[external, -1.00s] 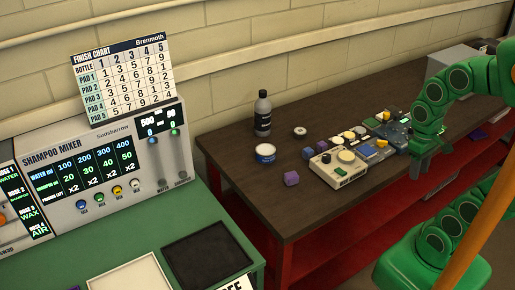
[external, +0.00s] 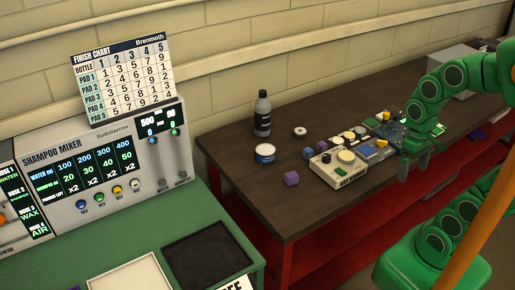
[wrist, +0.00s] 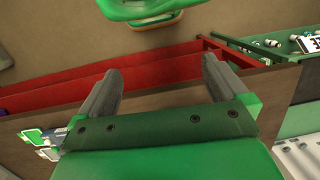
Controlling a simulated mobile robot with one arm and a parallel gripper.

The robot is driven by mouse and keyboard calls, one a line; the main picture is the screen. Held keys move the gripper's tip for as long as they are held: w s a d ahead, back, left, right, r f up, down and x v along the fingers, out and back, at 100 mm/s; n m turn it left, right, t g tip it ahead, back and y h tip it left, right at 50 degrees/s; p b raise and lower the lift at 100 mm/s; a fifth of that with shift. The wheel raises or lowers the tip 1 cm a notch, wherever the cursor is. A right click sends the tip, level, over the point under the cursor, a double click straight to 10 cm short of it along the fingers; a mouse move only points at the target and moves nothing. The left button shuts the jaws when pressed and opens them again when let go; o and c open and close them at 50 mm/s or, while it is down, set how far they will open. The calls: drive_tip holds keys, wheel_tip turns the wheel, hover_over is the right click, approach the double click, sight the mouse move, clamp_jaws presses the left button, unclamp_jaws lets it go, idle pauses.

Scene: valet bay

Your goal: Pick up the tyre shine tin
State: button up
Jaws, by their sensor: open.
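A short round tin (external: 265,154), white with a blue band, stands on the dark brown bench near its left end. Its label is too small to read, so I cannot be sure that it is the tyre shine tin. A smaller pale round item (external: 300,132) with a dark centre lies behind it to the right. My gripper (external: 415,165) is at the bench's front edge, well to the right of both. In the wrist view my gripper (wrist: 158,82) is open with nothing between its fingers; no tin shows there.
A dark bottle (external: 263,114) stands behind the tin. Circuit boards (external: 385,130) and small parts lie farther right. A red shelf (external: 330,238) runs below.

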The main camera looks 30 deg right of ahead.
sight(268, 148)
drive_tip(key=w+a+f+m+y, duration=0.1)
drive_tip(key=w+a+m+y, duration=0.35)
drive_tip(key=w+a, duration=0.6)
drive_tip(key=w+a+f+m+y, duration=0.1)
drive_tip(key=w+a+m+y, duration=0.5)
drive_tip(key=w, duration=0.8)
drive_tip(key=w+f+m+t, duration=0.1)
drive_tip(key=w+f+m, duration=0.2)
drive_tip(key=w, duration=0.4)
drive_tip(key=w+d+f+m+t+y, duration=0.1)
drive_tip(key=w+f+m+t, duration=0.1)
drive_tip(key=w, duration=0.5)
drive_tip(key=w+f+m+t+y, duration=0.1)
drive_tip(key=w+f+m+t, duration=0.1)
drive_tip(key=w+f+m, duration=0.3)
drive_tip(key=shift+w+d+f, duration=0.2)
drive_tip(key=shift+w+f, duration=0.05)
drive_tip(key=shift+w, duration=0.25)
drive_tip(key=shift+w+d+f, duration=0.15)
drive_tip(key=shift+w+f, duration=0.1)
drive_tip(key=shift+w, duration=0.2)
drive_tip(key=shift+w+x, duration=0.15)
drive_tip(key=shift+x, duration=1.8)
drive_tip(key=shift+w+x, duration=0.2)
drive_tip(key=shift+x, duration=1.75)
drive_tip(key=shift+d, duration=0.1)
drive_tip(key=c, duration=1)
drive_tip(key=shift+r, duration=0.15)
